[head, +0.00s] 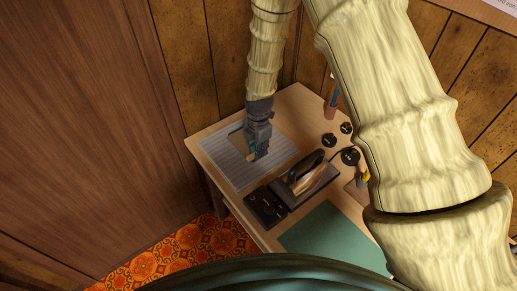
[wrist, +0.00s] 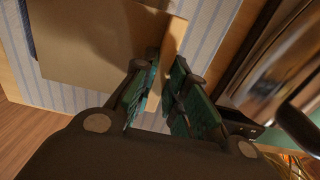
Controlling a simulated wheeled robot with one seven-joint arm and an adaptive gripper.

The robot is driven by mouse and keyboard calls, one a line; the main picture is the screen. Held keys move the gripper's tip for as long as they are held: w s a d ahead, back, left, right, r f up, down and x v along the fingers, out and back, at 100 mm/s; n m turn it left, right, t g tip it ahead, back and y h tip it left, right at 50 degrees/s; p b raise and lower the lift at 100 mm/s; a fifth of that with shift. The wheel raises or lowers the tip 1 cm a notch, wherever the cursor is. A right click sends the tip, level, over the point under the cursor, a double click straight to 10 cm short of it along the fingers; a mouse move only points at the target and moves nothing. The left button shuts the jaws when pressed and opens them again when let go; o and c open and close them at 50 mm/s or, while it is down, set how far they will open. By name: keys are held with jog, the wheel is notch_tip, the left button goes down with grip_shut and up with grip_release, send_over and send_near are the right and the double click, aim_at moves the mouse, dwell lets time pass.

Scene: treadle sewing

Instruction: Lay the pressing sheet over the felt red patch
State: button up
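A flat tan sheet (wrist: 95,45), which I take to be the pressing sheet, lies over a blue-grey striped pad (wrist: 215,28). In the head view the sheet (head: 238,141) shows partly behind my gripper (head: 257,155), on the striped pad (head: 226,168). In the wrist view my gripper (wrist: 168,72) has its teal fingers apart, with a gap between them. A narrow tan strip by the sheet's edge shows in that gap; I cannot tell whether the fingers touch it. I see no felt red patch in either view.
An iron (head: 306,175) sits on a dark stand right of the pad, close to my gripper. A black tray (head: 266,207) is in front. A green mat (head: 334,238) covers the near right tabletop. Several black round items and a red pot (head: 331,111) stand at the back right.

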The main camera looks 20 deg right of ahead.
jog(key=o, duration=0.4)
notch_tip(320, 180, up, 12)
dwell(0.7)
